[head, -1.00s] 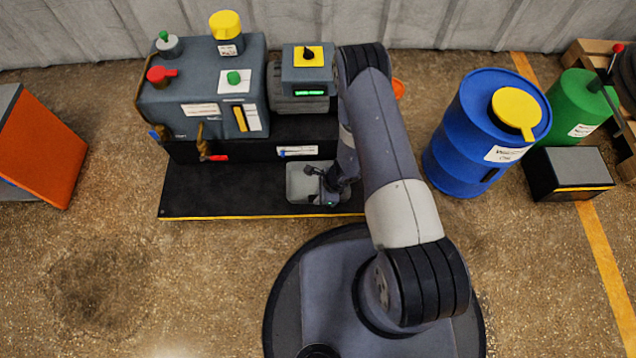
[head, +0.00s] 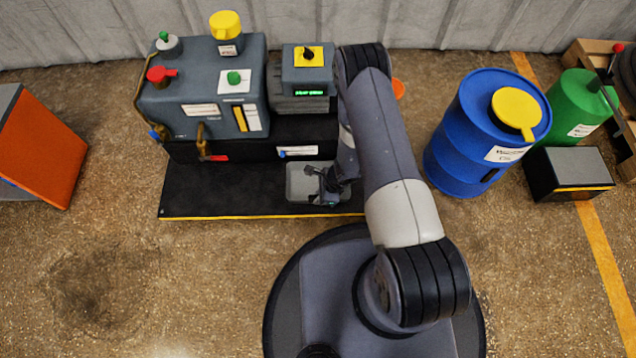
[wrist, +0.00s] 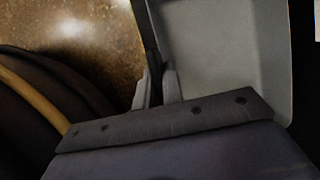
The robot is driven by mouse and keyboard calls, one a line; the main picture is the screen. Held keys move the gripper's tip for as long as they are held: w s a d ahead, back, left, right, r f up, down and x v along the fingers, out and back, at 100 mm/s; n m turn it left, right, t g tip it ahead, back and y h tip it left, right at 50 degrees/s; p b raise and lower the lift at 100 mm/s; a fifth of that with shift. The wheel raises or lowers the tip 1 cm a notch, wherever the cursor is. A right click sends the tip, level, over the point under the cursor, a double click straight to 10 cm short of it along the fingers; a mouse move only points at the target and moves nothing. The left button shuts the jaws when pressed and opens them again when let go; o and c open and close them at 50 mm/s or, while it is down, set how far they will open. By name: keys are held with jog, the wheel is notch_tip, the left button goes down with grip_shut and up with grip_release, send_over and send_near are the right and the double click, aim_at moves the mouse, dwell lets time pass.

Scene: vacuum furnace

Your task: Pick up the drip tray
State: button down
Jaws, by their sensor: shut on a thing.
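The drip tray (head: 300,196) is a small grey open box by the front of the black base plate, below the pump's black plinth. My gripper (head: 329,186) is at its right side, partly covering it in the head view. In the wrist view, the drip tray (wrist: 225,50) fills the upper right, with its pale inside showing. There my gripper (wrist: 155,88) is shut on the tray's near wall, one finger on each side. I cannot tell whether the tray's bottom touches the plate. My arm hides the area to the right of the tray.
The grey pump unit (head: 205,95) with coloured knobs and a valve stands behind and left of the tray. A blue drum (head: 465,145) and a black-and-grey box (head: 568,172) stand to the right. An orange cabinet (head: 42,150) is at far left. The floor in front is clear.

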dwell(0.4)
notch_tip(320, 180, up, 18)
jog(key=p, duration=0.6)
jog(key=shift+a+r, duration=0.1)
